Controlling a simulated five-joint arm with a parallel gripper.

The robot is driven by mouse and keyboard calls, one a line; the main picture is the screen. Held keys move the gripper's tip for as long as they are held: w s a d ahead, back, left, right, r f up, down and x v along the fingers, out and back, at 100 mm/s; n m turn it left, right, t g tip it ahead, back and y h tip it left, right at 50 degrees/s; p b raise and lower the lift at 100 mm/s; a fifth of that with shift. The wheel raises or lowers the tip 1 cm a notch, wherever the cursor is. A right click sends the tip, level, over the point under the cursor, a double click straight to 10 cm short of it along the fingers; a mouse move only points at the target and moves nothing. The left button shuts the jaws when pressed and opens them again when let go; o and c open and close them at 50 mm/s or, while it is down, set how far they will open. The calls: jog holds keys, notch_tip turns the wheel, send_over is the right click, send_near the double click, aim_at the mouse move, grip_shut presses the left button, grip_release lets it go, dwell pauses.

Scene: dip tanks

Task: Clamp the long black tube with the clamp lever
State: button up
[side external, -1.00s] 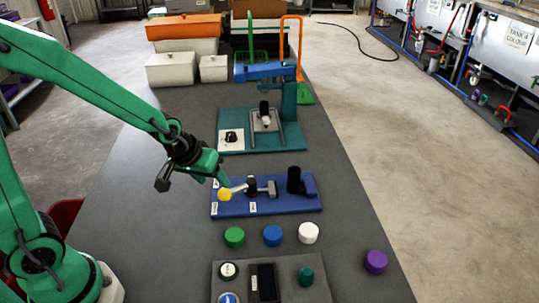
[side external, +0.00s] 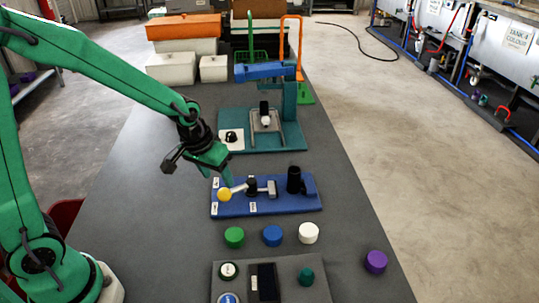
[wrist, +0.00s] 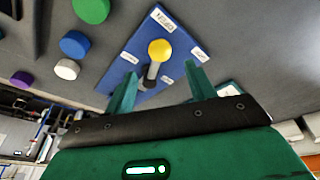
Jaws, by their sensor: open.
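The clamp lever has a yellow ball knob (side external: 225,195) on a pale arm, at the left part of a blue board (side external: 270,206). The knob also shows in the wrist view (wrist: 160,50), ahead of and between my fingertips. A black upright cylinder (side external: 295,181) stands at the board's right end; I cannot tell if it is the long black tube. A grey clamp head (side external: 271,189) lies between lever and cylinder. My gripper (side external: 228,180) is open, just above the knob, its fingers (wrist: 162,80) apart with nothing held. Whether they touch the knob is unclear.
Green (side external: 234,237), blue (side external: 272,235), white (side external: 308,233) and purple (side external: 375,262) caps stand in front of the board. A grey tray (side external: 285,285) lies nearer. A teal press (side external: 285,100) stands behind.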

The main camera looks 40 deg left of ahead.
aim_at(225, 189)
jog(key=w+m+g, duration=0.2)
jog(key=m+g, duration=0.1)
jog(key=shift+w+d+f, duration=0.1)
jog(key=shift+w+f, duration=0.1)
jog(key=shift+w, duration=0.15)
jog(key=shift+w+m+g, duration=0.65)
jog(key=shift+m+g, duration=0.15)
jog(key=shift+w+d+m+g, duration=0.1)
jog(key=shift+w+m+g, duration=0.4)
jog(key=shift+m+g, duration=0.45)
jog(key=shift+w+r+m+g+y, duration=0.3)
jog(key=shift+w+m+g, duration=0.05)
jog(key=shift+m+g, duration=0.55)
jog(key=shift+x, duration=3.95)
